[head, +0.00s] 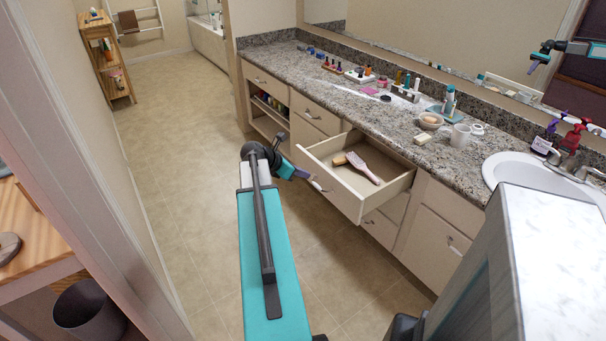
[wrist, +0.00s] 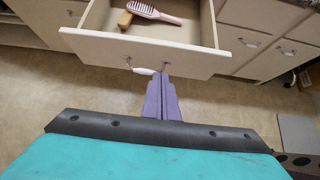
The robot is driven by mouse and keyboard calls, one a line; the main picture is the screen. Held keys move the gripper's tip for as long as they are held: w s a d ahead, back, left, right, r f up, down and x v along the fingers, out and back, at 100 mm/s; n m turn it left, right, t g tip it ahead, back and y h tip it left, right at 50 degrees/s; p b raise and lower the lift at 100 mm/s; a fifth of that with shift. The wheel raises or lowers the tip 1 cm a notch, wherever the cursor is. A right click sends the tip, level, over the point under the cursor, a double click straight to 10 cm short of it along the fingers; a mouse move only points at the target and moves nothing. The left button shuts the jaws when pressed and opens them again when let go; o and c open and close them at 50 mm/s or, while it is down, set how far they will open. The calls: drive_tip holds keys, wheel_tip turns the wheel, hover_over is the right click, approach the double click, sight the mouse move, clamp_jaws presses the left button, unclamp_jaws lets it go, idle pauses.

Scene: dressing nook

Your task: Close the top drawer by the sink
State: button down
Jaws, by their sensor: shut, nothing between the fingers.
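The top drawer by the sink (head: 336,188) is pulled well out from the vanity. A pink hairbrush (head: 363,168) and a small wooden-backed brush (head: 340,160) lie inside it. In the wrist view the drawer front (wrist: 185,55) spans the upper middle, with its handle (wrist: 142,69) on the outer face. My gripper (head: 314,179) is shut and empty, just in front of the drawer front near the handle. In the wrist view its purple fingers (wrist: 163,80) point at the front beside the handle. I cannot tell whether they touch it.
The granite countertop (head: 345,100) holds bottles, a bowl, a mug and other toiletries. The sink (head: 530,175) is at the right. A wooden shelf (head: 103,55) stands at the far left, and a bin (head: 88,310) at the near left. The tiled floor (head: 190,150) is clear left of the vanity.

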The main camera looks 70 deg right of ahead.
sight(330, 177)
drive_tip(key=shift+s+d+r+p+x, duration=0.15)
drive_tip(key=shift+d+r+p+x, duration=0.15)
drive_tip(key=shift+x, duration=1.55)
drive_tip(key=shift+s+d+r+p+x, duration=0.2)
drive_tip(key=shift+r+x, duration=0.15)
drive_tip(key=shift+x, duration=1.5)
drive_tip(key=shift+s+d+r+p+x, duration=0.15)
drive_tip(key=shift+d+r+p+x, duration=0.15)
drive_tip(key=shift+x, duration=1.55)
